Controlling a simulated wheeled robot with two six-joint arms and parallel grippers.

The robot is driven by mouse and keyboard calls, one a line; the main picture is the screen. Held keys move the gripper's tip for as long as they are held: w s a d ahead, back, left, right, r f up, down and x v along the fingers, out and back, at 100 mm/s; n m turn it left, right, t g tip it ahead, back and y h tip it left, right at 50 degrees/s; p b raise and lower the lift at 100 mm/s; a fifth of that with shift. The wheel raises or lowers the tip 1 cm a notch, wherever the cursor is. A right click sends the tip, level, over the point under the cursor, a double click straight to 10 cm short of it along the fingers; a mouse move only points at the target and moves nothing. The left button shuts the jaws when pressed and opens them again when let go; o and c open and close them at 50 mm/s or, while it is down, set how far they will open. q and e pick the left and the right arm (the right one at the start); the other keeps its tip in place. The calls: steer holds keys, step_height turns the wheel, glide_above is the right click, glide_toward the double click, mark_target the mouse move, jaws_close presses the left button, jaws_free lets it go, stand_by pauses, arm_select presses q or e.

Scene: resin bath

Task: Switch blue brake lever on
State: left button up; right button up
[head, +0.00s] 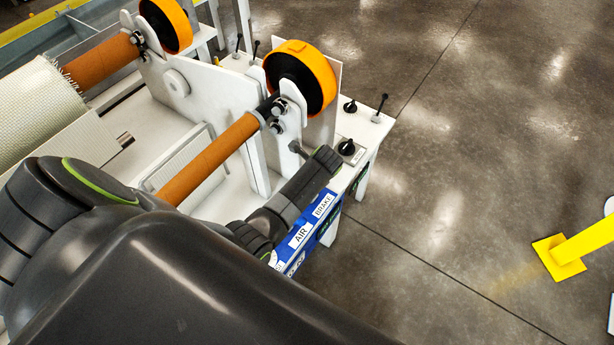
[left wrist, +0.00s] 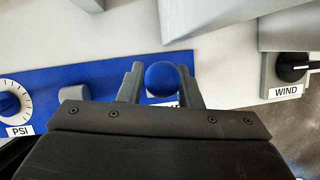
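The brake lever's round blue knob (left wrist: 162,78) shows in the left wrist view, in front of a blue label strip (left wrist: 100,78). The lettering beneath the knob is mostly hidden. My left gripper (left wrist: 160,76) is open, with one finger on each side of the knob. The right finger looks very close to it; I cannot tell whether they touch. In the head view, my left arm covers the lever and gripper. The BRAKE label (head: 323,206) shows there on the blue panel, beside the AIR label (head: 300,237). My right gripper is in neither view.
A PSI dial (left wrist: 12,100) is left of the gripper, and a black WIND knob (left wrist: 290,67) is right. In the head view, orange-rimmed wheels (head: 301,77) and brown rollers (head: 208,158) stand behind the panel. Open floor lies right; a yellow post (head: 585,242) stands there.

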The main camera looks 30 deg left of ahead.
arm_select(q)
steer(key=shift+c, duration=0.6)
jaws_close()
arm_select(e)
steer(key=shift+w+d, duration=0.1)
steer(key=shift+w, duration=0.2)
arm_select(q)
steer(key=shift+w+r, duration=0.1)
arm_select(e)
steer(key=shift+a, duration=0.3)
